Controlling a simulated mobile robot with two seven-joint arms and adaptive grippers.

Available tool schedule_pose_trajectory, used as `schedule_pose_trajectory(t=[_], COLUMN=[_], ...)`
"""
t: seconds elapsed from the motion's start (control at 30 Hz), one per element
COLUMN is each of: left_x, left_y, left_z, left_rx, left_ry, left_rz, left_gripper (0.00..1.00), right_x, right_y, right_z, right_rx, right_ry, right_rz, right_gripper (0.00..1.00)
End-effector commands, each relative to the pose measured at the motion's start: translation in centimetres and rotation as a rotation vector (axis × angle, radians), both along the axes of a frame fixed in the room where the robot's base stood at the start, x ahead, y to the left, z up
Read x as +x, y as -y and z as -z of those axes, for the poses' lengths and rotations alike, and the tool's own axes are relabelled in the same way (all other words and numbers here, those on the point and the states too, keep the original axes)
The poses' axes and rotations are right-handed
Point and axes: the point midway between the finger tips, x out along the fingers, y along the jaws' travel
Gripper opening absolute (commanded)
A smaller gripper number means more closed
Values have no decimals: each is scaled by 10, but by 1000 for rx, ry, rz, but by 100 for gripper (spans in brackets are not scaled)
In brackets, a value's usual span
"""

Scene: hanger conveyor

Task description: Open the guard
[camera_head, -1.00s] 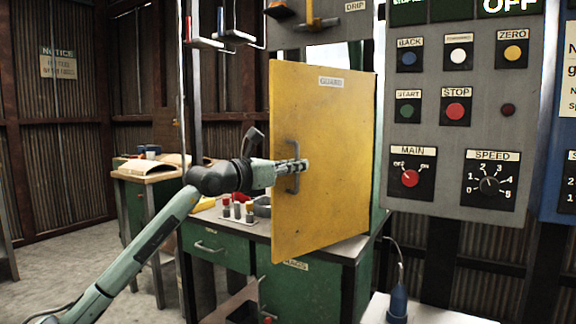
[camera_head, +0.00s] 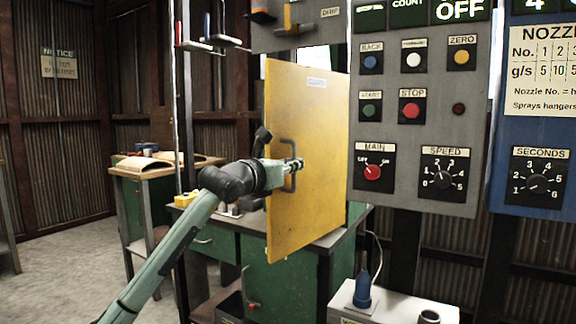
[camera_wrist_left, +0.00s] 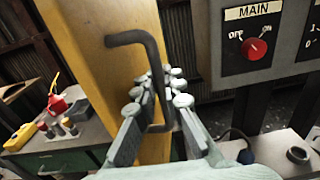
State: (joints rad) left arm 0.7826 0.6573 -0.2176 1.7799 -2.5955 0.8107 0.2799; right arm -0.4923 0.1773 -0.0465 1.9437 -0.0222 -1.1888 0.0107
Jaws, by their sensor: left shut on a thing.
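The guard (camera_head: 315,150) is a yellow upright panel with a small label near its top, in the middle of the head view. It stands at an angle beside the grey control panel. Its dark bar handle (camera_head: 287,150) is on the face toward my arm. My left gripper (camera_head: 296,164) is shut on the handle. In the left wrist view the gripper's fingers (camera_wrist_left: 160,95) are around the lower upright part of the handle (camera_wrist_left: 150,60), against the yellow guard (camera_wrist_left: 95,40). My right gripper is not in view.
The grey control panel (camera_head: 440,110) stands right of the guard, with a blue panel (camera_head: 530,190) beyond it. A green bench (camera_head: 290,285) is below the guard. Floor is clear at left.

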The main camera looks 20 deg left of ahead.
Motion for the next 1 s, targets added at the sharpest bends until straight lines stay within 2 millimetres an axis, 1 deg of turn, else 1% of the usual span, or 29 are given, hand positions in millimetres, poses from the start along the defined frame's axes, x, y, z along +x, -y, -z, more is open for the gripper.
schedule_pose_trajectory(t=[0.03, 0.47, 0.5, 0.57, 0.87, 0.97, 1.0], left_x=[1, 1, 1, 1, 1, -5, -10], left_y=[1, 2, 2, 2, 2, 1, 0], left_z=[3, 3, 3, 3, 1, 2, 2], left_rx=[3, 2, 2, 2, 0, 1, 1], left_ry=[-6, -6, -6, -6, -2, -3, -3], left_rz=[-2, -2, -2, -2, -2, -2, -2], left_gripper=[0, 0, 10, 18, 18, 18, 18], right_x=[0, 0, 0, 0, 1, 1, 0], right_y=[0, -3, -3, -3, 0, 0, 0], right_z=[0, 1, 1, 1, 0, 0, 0], right_rx=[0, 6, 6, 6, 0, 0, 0], right_ry=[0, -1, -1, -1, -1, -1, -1], right_rz=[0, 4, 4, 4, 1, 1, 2], right_gripper=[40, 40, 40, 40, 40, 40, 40])
